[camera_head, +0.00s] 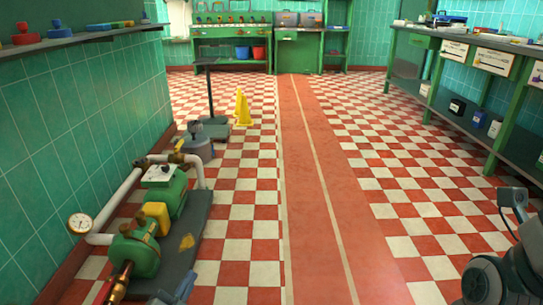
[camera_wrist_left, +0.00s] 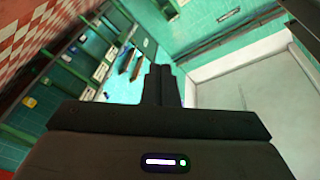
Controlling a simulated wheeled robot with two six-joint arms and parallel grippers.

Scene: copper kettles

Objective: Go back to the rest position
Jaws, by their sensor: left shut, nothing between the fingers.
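My left gripper (camera_wrist_left: 161,70) shows in the left wrist view. Its two dark fingers lie together, with nothing between them, in front of a blurred teal wall and green shelving. In the head view, a grey piece at the bottom edge, left of the middle, looks like the tip of my left arm, close to the pump base. Part of my right arm, with a round dark joint, shows at the lower right of the head view. I cannot make out the right gripper's fingers.
Green pumps (camera_head: 136,250) with white pipes stand on a dark base at the left. A yellow floor sign (camera_head: 242,108) stands further back. A green workbench (camera_head: 470,110) lines the right wall. The red aisle (camera_head: 320,210) in the middle is clear.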

